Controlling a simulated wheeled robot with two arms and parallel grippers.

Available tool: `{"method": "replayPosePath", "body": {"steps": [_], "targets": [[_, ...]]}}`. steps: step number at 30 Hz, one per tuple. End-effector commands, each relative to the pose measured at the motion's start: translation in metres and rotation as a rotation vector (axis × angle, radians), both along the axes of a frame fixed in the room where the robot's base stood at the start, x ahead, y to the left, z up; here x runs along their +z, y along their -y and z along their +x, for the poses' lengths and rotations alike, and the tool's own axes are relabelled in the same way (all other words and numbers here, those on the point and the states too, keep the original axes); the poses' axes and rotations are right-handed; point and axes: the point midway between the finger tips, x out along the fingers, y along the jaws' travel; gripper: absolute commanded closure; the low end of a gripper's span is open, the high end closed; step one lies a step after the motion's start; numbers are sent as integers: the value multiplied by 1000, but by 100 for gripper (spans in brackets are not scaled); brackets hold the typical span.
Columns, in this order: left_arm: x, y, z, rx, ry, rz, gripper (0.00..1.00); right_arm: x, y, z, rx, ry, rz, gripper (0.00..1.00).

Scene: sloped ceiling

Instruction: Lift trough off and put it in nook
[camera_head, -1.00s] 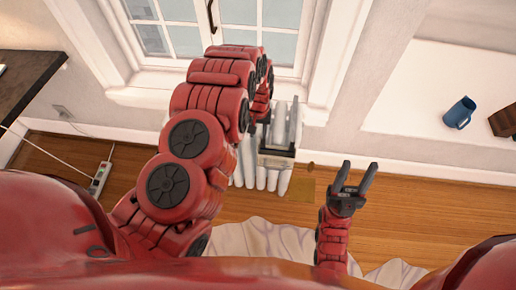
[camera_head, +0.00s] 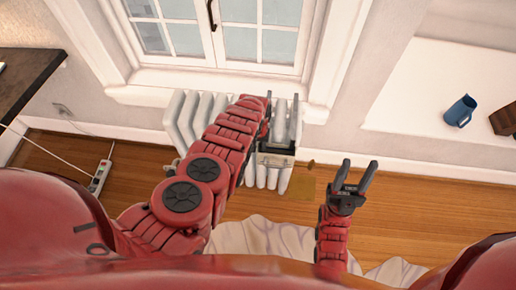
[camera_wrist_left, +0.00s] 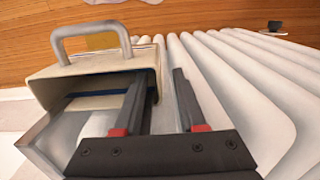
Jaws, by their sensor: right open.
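The trough (camera_head: 276,147) hangs on the white radiator (camera_head: 190,115) below the window; in the left wrist view it is a pale box (camera_wrist_left: 97,67) with a raised handle and an open, dark inside. My left gripper (camera_wrist_left: 158,105) is open at the trough's edge. One finger overlaps the trough's opening and the other is over the radiator ribs; contact cannot be told. In the head view my left arm partly hides this hand. My right gripper (camera_head: 354,178) is open and empty above the floor. The nook (camera_head: 440,90) is the white recess at right.
A blue mug (camera_head: 460,111) and a brown block (camera_head: 504,119) stand in the nook; its left part is clear. A dark table (camera_head: 30,80) is at far left, a power strip (camera_head: 101,177) on the floor. Pale cloth (camera_head: 265,236) lies in front of me.

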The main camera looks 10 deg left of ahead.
Motion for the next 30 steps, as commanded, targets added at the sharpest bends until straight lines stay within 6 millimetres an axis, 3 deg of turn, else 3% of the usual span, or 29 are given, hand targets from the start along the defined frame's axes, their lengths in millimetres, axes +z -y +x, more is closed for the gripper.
{"method": "replayPosePath", "body": {"steps": [13,20,30], "targets": [[-4,0,0,1,1,-1,60,-2,0,0,0,0,0,50],[-4,0,0,1,1,-1,100,-2,0,0,0,0,0,50],[-4,0,0,0,1,-1,100,-2,0,0,0,0,0,50]]}}
